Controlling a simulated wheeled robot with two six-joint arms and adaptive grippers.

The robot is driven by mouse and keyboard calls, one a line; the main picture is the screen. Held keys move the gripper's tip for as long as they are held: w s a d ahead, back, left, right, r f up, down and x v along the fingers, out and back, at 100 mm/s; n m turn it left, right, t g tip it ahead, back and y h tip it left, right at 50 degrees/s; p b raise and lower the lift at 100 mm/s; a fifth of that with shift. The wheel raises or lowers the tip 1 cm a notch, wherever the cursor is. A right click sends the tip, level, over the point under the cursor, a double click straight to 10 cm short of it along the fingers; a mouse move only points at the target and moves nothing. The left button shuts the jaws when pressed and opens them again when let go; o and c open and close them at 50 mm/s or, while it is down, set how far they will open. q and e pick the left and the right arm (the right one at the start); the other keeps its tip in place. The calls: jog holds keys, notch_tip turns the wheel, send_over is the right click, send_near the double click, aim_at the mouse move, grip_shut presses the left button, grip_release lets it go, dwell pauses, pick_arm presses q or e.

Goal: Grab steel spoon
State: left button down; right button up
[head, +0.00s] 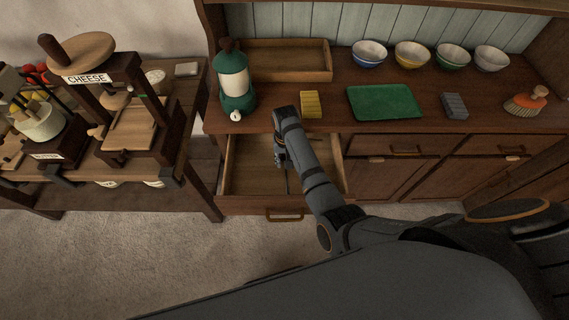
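An open drawer (245,182) in the front of the wooden dresser is pulled out. My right arm comes in from the right and reaches over it. My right gripper (280,158) points down into the drawer; it is small and dark, and I cannot tell whether its fingers are open or shut. A thin dark strip (287,182) shows below the gripper in the drawer; I cannot tell if it is the steel spoon. No spoon can be made out clearly, and my arm hides part of the drawer. My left gripper is not in view.
On the dresser top stand a green lantern (234,85), a wooden tray (290,62), a yellow sponge (311,104), a green board (383,102), a grey block (454,105), a brush (526,102) and several bowls (411,55). A cheese press (130,130) stands on the left table.

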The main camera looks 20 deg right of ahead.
aim_at(286, 171)
notch_tip(286, 171, down, 5)
jog(key=shift+s+r, duration=0.1)
grip_shut()
